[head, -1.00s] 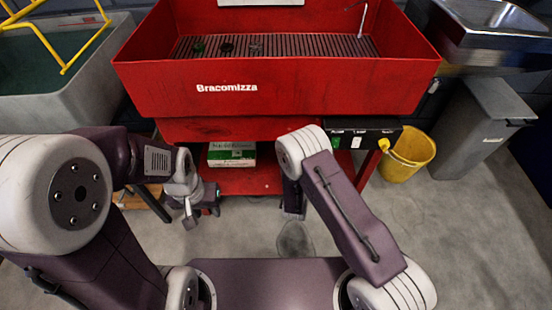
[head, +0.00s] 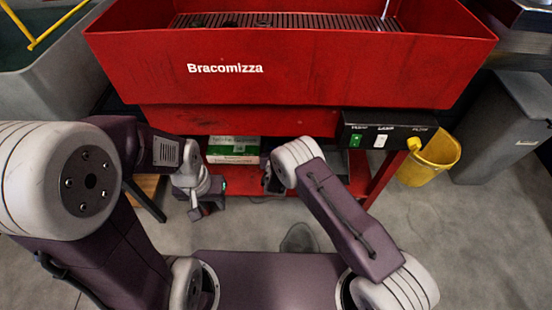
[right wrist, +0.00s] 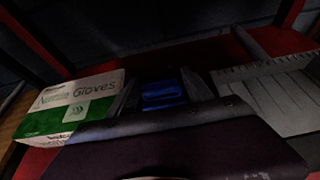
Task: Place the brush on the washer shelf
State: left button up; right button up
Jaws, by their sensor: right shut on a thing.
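The red washer shelf (head: 240,187) is the low red surface under the washer basin. It also shows in the right wrist view (right wrist: 35,162), beside the gloves box. My right gripper (head: 268,182) reaches in under the basin at the shelf, largely hidden behind its own arm. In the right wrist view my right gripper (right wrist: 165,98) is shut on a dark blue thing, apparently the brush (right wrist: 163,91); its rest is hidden. I cannot tell whether it touches the shelf. My left gripper (head: 199,211) hangs left of the shelf front, apart from it; its jaws are unclear.
A green and white gloves box (head: 233,150) stands on the shelf left of my right gripper. A grey ridged object (right wrist: 275,90) lies to the right in the wrist view. The red basin (head: 290,70) overhangs, with a control box (head: 385,133). A yellow bucket (head: 430,160) stands right.

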jog(key=shift+w+a+f, duration=0.1)
jog(key=shift+a+f, duration=0.05)
jog(key=shift+a, duration=0.05)
notch_tip(320, 180, down, 4)
jog(key=b, duration=0.3)
jog(key=shift+f, duration=0.1)
jog(key=shift+r, duration=0.2)
jog(key=shift+f, duration=0.2)
jog(key=o, duration=1.4)
jog(key=shift+c, duration=0.2)
jog(key=shift+r, duration=0.1)
